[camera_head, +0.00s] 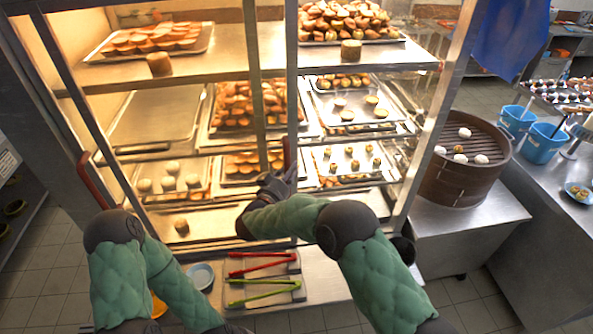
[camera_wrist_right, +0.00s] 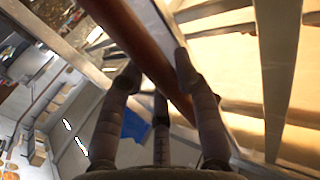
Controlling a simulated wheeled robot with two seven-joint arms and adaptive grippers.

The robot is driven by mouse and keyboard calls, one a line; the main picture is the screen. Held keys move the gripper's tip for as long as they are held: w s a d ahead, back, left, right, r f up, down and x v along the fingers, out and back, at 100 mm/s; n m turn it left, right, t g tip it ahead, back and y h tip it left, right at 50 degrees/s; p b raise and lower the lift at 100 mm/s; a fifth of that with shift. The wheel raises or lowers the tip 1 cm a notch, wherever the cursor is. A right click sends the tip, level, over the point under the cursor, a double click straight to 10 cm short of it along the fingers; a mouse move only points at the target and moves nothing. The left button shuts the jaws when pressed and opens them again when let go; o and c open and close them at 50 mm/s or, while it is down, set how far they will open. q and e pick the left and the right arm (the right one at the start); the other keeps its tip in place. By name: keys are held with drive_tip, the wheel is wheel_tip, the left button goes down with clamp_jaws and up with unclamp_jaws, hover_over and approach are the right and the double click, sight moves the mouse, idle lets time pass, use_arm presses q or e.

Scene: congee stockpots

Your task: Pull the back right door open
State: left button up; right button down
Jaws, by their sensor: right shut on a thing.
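The back right door (camera_head: 292,75) of the lit food cabinet shows as a metal-framed glass panel. I cannot tell whether it stands slightly open. Its reddish-brown bar handle (camera_head: 287,152) is on the frame's left side. My right gripper (camera_head: 283,179) is at the lower part of this handle. In the right wrist view, my right gripper (camera_wrist_right: 156,75) has its dark fingers around the handle (camera_wrist_right: 140,48), shut on it. My left arm is bent at the lower left, and its gripper is out of view.
Another red handle (camera_head: 98,182) is at the cabinet's left. Trays of buns and pastries fill the shelves. Below lie red tongs (camera_head: 262,263) and green tongs (camera_head: 264,292) on a tray. A bamboo steamer (camera_head: 459,172) stands on the counter at right. Tiled floor shows at left.

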drive_tip(key=c, duration=1.2)
unclamp_jaws()
drive_tip(key=shift+o, duration=0.2)
drive_tip(key=v, duration=1.2)
